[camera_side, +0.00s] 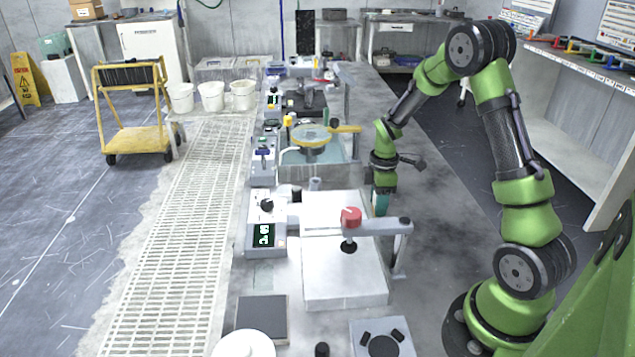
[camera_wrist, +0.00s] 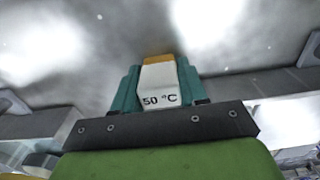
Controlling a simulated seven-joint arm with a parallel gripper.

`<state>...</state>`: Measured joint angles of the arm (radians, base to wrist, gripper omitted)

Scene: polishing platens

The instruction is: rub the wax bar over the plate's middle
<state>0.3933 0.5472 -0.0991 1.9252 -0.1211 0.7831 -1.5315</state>
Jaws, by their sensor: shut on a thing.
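The wax bar (camera_wrist: 160,82) shows in the wrist view, with a white wrapper marked "50 °C" and an amber far end. My gripper (camera_wrist: 157,90) is shut on it, with a teal finger on each side. In the side view my gripper (camera_side: 381,204) points down at the right edge of the bench, beside the white machine; the bar cannot be made out there. A dark square plate (camera_side: 262,318) lies at the front left of the bench. A pale square plate (camera_side: 366,332) with a dark disc lies at the front; I cannot tell which is the task's plate.
The white machine (camera_side: 345,275) with a red-topped arm (camera_side: 351,216) stands between my gripper and the display unit (camera_side: 266,238). A yellowish round platen (camera_side: 311,137) is farther back. A white round container (camera_side: 243,345) stands at the front edge.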

